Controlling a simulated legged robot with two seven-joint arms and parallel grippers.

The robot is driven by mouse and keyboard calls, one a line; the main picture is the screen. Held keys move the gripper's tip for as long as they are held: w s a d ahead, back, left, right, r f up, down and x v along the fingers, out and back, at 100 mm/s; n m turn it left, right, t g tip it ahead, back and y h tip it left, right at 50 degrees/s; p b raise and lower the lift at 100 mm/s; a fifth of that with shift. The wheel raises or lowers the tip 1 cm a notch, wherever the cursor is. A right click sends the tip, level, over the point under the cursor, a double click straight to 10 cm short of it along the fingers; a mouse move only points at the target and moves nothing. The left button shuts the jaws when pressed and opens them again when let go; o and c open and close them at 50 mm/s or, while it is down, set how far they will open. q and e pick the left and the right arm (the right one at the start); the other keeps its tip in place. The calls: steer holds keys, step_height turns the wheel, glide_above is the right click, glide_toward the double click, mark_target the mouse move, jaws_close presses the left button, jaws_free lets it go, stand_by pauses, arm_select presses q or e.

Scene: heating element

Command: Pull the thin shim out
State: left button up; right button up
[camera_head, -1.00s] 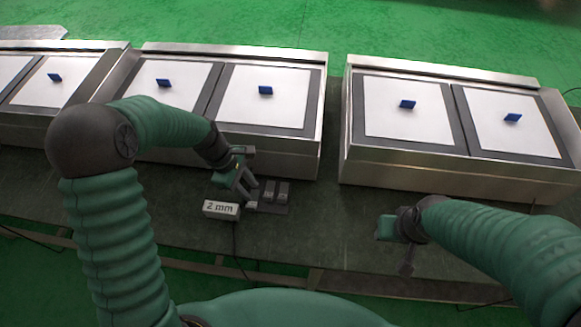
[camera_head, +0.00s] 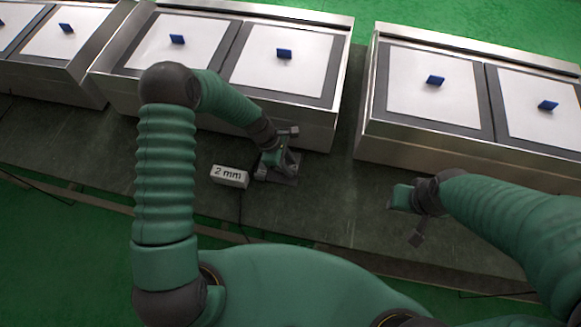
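The small dark holder (camera_head: 287,180) lies on the bench beside the "2 mm" label block (camera_head: 229,176). My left gripper (camera_head: 277,168) is right over the holder, pointing down, and covers most of it. The thin shim cannot be made out behind the gripper. Whether the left fingers touch or grip anything is too small to tell. My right gripper (camera_head: 408,217) hangs over the bench to the right, apart from the holder, with nothing visible in it. How far its fingers are apart is unclear.
Metal-framed heating units with white plates and blue tabs (camera_head: 283,54) line the back of the bench (camera_head: 330,205). Another unit (camera_head: 440,90) stands at the right. The bench between my two grippers is clear. A thin cable runs down below the label block.

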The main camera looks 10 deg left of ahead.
arm_select(q)
steer(key=shift+x, duration=0.75)
steer(key=shift+c, duration=0.3)
jaws_close()
stand_by(0.5)
